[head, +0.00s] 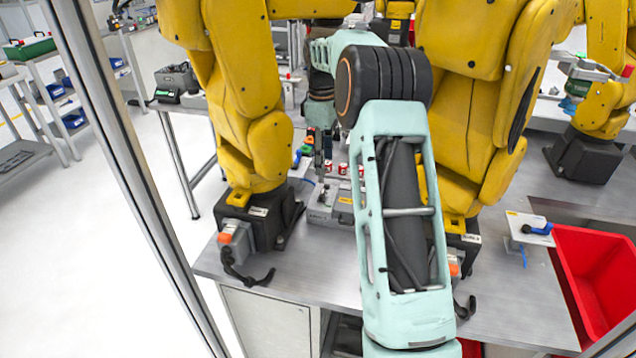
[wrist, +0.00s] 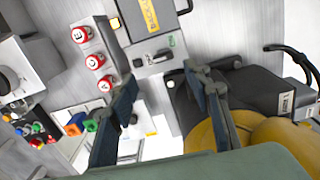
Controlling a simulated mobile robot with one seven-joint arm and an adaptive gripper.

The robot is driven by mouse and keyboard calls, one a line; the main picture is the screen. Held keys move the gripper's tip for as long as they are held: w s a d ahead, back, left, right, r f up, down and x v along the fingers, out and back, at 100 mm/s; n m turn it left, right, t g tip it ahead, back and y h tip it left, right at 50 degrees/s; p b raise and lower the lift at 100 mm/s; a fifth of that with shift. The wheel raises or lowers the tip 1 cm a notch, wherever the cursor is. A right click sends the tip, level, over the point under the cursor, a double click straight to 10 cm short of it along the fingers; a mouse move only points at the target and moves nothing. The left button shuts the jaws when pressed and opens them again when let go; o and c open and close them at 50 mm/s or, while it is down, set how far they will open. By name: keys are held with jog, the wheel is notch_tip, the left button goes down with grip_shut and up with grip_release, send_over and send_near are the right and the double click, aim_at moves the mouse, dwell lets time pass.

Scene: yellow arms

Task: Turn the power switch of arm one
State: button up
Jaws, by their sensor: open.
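In the wrist view, a grey control box (wrist: 147,70) lies beyond my fingertips. A small black switch (wrist: 157,56) sits on its face beside a green mark; I cannot read which arm it belongs to. My gripper (wrist: 160,88) is open and empty, its two dark fingers on either side of the view's middle, with the switch beyond the gap. In the head view, the box (head: 326,207) sits on the bench between two yellow arms. My gripper (head: 321,153) is above it, partly hidden behind my arm, and the switch cannot be made out.
Yellow arms stand close at left (head: 246,130) and right (head: 480,100). Lettered red-and-white pieces (wrist: 95,61) stand beside the box in the wrist view. A red bin (head: 597,275) is at the right. A metal post (head: 125,150) crosses the left side.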

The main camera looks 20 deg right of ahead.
aim_at(322, 192)
jog(key=shift+n, duration=0.3)
notch_tip(322, 192, down, 11)
jog(key=shift+w+a+r+p, duration=0.1)
jog(key=shift+w+a+p, duration=0.05)
jog(key=shift+p, duration=0.3)
jog(key=c, duration=1.2)
jog(key=shift+o, duration=0.2)
